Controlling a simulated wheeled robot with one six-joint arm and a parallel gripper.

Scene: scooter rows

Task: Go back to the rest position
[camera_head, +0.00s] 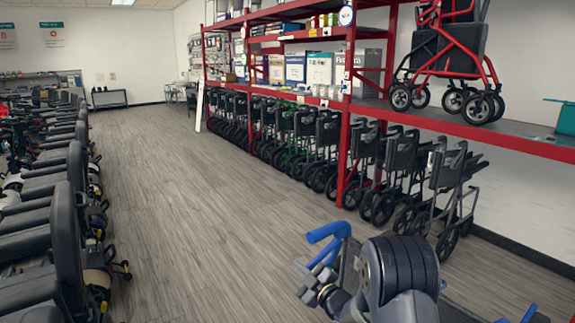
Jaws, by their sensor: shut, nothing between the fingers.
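My arm shows at the bottom right of the head view, folded low with a large dark rounded joint toward the camera. My gripper (304,277) is at the left end of the arm, small and partly hidden by the arm's own links. It is shut and empty, above the floor and apart from the scooters and the rack.
A row of scooters with black seats (68,240) lines the left. A red shelving rack (345,130) stands along the right, with folded wheelchairs (395,165) below and a red-framed walker (450,60) on its shelf. The grey floor aisle (185,200) between is clear.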

